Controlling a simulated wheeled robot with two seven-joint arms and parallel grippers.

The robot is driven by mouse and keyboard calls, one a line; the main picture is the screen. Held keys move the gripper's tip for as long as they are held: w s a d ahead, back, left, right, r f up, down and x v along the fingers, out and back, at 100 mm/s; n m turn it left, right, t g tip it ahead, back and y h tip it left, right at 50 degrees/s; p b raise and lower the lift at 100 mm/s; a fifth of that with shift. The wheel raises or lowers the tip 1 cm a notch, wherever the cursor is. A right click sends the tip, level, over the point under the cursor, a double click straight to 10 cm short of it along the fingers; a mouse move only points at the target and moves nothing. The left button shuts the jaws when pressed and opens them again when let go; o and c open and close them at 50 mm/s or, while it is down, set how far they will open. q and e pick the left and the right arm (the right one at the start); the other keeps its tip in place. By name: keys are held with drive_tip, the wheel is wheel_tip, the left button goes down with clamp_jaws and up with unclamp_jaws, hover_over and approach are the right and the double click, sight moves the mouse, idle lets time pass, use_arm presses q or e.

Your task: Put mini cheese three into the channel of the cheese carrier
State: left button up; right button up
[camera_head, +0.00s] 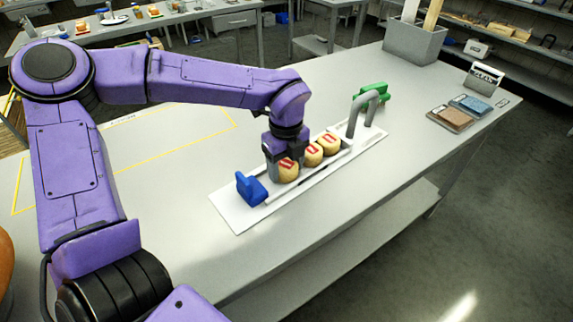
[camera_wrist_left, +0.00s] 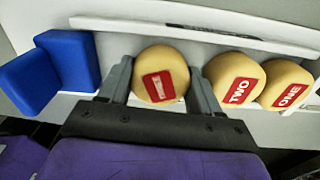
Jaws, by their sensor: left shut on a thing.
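Mini cheese three (camera_head: 287,171), a round yellow cheese with a red label, sits in the channel of the white cheese carrier (camera_head: 240,217). It also shows in the left wrist view (camera_wrist_left: 146,63), though its label is hard to read. My left gripper (camera_head: 284,158) is shut on it, with one finger on each side. Beside it in the channel stand the cheese labelled TWO (camera_wrist_left: 222,69) and the cheese labelled ONE (camera_wrist_left: 277,91); both also show in the head view, close to the gripper. My right gripper is in neither view.
A blue block (camera_head: 251,188) stands at the carrier's near end. A grey arched handle (camera_head: 368,108) and a green block (camera_head: 377,91) are at the far end. A grey bin (camera_head: 413,42) and flat pads (camera_head: 450,118) lie beyond.

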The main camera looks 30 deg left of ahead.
sight(286, 164)
use_arm(q)
drive_tip(key=shift+f, duration=0.2)
drive_tip(key=o, duration=0.8)
drive_tip(key=shift+o, duration=0.2)
wheel_tip(286, 164, up, 12)
drive_tip(key=shift+r, duration=0.25)
